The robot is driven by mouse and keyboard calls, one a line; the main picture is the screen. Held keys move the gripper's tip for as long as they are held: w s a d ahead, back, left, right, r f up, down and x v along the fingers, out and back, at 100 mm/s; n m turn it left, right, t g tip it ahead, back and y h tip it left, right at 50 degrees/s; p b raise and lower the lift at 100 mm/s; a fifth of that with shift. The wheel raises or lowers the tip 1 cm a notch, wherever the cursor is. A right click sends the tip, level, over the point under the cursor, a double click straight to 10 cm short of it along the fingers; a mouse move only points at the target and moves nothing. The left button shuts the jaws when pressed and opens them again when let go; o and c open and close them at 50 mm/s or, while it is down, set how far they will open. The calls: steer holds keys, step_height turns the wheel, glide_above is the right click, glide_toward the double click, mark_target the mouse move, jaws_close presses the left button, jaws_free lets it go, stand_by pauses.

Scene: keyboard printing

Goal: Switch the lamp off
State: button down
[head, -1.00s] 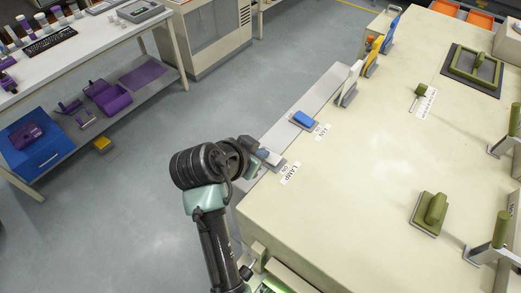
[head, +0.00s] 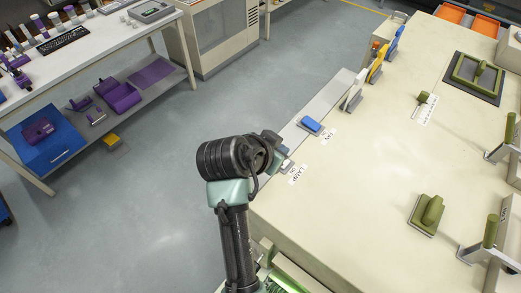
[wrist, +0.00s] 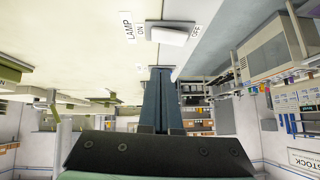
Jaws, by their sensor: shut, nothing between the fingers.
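The lamp switch is a white rocker (wrist: 172,35) on a grey plate at the top of the wrist view. The printed LAMP label (wrist: 127,26) and the word ON are at its left, OFF at its right. Which side is pressed in, I cannot tell. In the head view the switch (head: 286,164) is at the machine's left edge, partly hidden by my wrist, beside the LAMP label (head: 297,174). My gripper (wrist: 161,72) is shut and empty, its fingertips short of the switch in the wrist picture. Contact is not visible. In the head view its fingers are mostly hidden.
A blue FAN switch (head: 311,125) sits farther along the same edge strip. White, yellow and blue upright levers (head: 376,71) stand beyond it. Green handles and a green knob block (head: 428,214) stand on the broad cream top (head: 350,200). Open floor lies left.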

steer(key=b+v, duration=0.2)
steer(key=v, duration=0.7)
steer(key=shift+s+b, duration=0.3)
steer(key=shift+w, duration=0.1)
steer(key=s+a+f+m+t+h+b, duration=0.1)
steer(key=a+f+t+h+b, duration=0.2)
steer(key=b, duration=0.7)
step_height(320, 180, down, 2)
steer(key=shift+a+f+t+h, duration=0.1)
steer(key=shift+a+t+h, duration=0.3)
steer(key=shift+t, duration=0.6)
steer(key=shift+s, duration=0.1)
